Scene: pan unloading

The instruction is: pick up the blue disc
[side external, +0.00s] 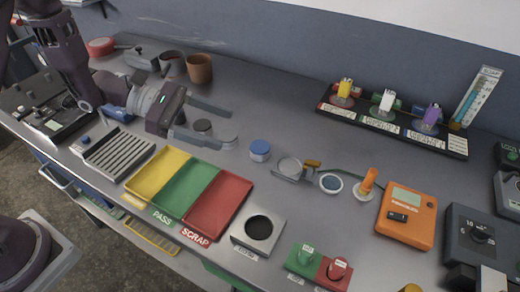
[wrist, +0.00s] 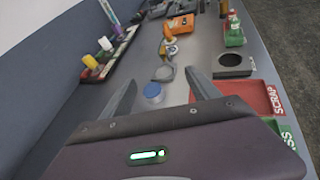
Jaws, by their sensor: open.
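The blue disc (side external: 260,147) is a short round piece with a blue top and paler side. It lies flat on the grey bench, right of the trays' far end. It also shows in the wrist view (wrist: 154,90), in the gap between my fingers. My gripper (side external: 227,129) is open and empty, with its fingers pointing toward the disc. In the side view the disc stands apart from and beyond the fingertips. The wrist view also shows both fingers (wrist: 160,77) spread wide, with neither visibly touching the disc.
Yellow (side external: 143,187), green (side external: 178,204) and red (side external: 222,211) trays lie at the front. A caliper-like tool (side external: 290,168) is right of the blue disc. The bench behind the disc is clear.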

